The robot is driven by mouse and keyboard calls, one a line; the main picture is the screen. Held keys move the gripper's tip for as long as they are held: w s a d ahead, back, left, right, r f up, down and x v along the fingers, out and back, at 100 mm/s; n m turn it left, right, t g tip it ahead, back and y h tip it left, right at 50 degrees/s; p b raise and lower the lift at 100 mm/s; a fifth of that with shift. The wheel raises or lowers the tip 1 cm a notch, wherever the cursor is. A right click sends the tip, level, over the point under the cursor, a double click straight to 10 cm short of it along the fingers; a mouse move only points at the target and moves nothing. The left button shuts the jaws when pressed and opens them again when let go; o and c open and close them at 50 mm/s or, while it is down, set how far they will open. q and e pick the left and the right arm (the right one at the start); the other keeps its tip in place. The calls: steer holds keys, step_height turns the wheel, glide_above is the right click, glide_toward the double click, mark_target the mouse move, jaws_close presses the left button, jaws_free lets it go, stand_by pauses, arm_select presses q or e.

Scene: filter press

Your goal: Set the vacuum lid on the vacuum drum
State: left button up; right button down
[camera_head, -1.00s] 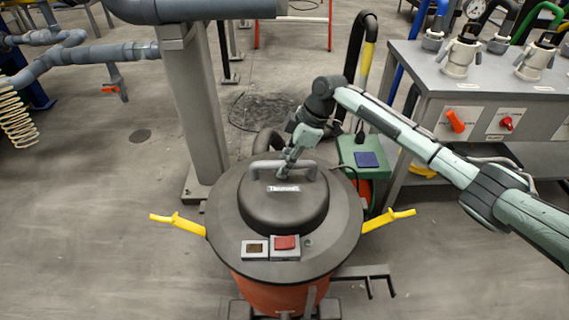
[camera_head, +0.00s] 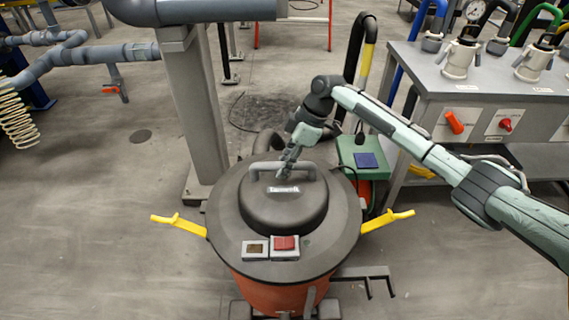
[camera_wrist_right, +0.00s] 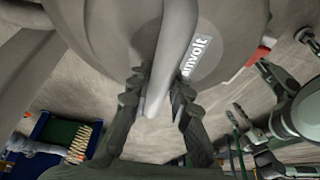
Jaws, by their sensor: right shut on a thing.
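The dark grey vacuum lid (camera_head: 285,212), with a domed top, a bar handle (camera_head: 262,166) and a white label, is level over the orange vacuum drum (camera_head: 275,292) in the head view. Its rim looks down on the drum, but I cannot tell if it touches all round. My right gripper (camera_head: 284,172) is shut on the lid's handle at its right side. The right wrist view shows the handle (camera_wrist_right: 170,60) between the two fingers (camera_wrist_right: 155,95). My left gripper (camera_wrist_right: 252,95) shows only in the wrist view, at the right, empty with its fingers apart.
Yellow latches (camera_head: 180,224) (camera_head: 388,220) stick out on both sides of the drum. A grey pillar (camera_head: 192,100) stands behind it at the left. A grey bench (camera_head: 480,92) with valves is at the right, beside a green box (camera_head: 362,155). The floor at left is clear.

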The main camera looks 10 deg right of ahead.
steer(key=shift+a+r, duration=0.1)
steer(key=shift+r, duration=0.15)
steer(key=shift+f, duration=0.2)
